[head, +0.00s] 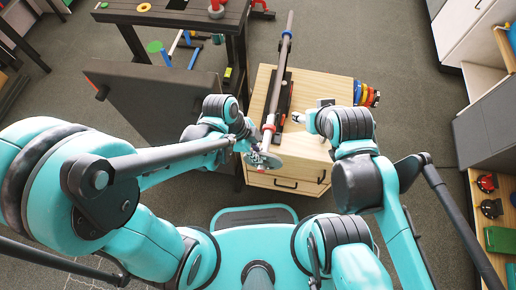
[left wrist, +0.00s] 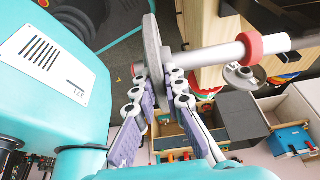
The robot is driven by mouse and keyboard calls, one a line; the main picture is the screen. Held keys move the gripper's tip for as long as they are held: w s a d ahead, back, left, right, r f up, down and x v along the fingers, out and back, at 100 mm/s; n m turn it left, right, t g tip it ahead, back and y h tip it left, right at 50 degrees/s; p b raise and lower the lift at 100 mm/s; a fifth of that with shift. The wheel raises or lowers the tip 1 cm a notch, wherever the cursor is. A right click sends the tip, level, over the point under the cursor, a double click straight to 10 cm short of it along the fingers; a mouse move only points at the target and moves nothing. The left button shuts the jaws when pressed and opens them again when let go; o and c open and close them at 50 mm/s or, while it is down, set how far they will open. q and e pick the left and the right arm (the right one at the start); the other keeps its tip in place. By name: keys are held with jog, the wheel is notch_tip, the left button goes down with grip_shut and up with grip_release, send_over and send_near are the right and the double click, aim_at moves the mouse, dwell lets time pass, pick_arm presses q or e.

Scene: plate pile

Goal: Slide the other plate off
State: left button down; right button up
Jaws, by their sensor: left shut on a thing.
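A long grey bar (head: 283,60) lies over the wooden cabinet, with a red collar (head: 268,128) near its near end. The red collar also shows in the left wrist view (left wrist: 252,48). A grey plate (head: 266,160) stands on edge at the bar's near end, by the cabinet's front edge. My left gripper (head: 254,150) is shut on this plate's rim; the left wrist view shows the plate (left wrist: 152,45) between the fingers. I cannot tell whether the bar still passes through it. My right gripper (head: 304,119) is over the cabinet, right of the bar; its fingers are unclear.
The wooden cabinet (head: 335,88) has clear top space right of the bar. Several coloured discs (head: 366,94) stand at its right edge. A small grey disc-shaped thing (left wrist: 243,77) shows beyond the bar. A dark panel (head: 150,98) stands left. Shelves (head: 490,125) stand right.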

pick_arm(q)
jog(key=s+a, duration=0.2)
jog(key=s, duration=0.6)
jog(key=shift+a+p, duration=0.15)
jog(key=shift+p, duration=0.2)
dwell(0.9)
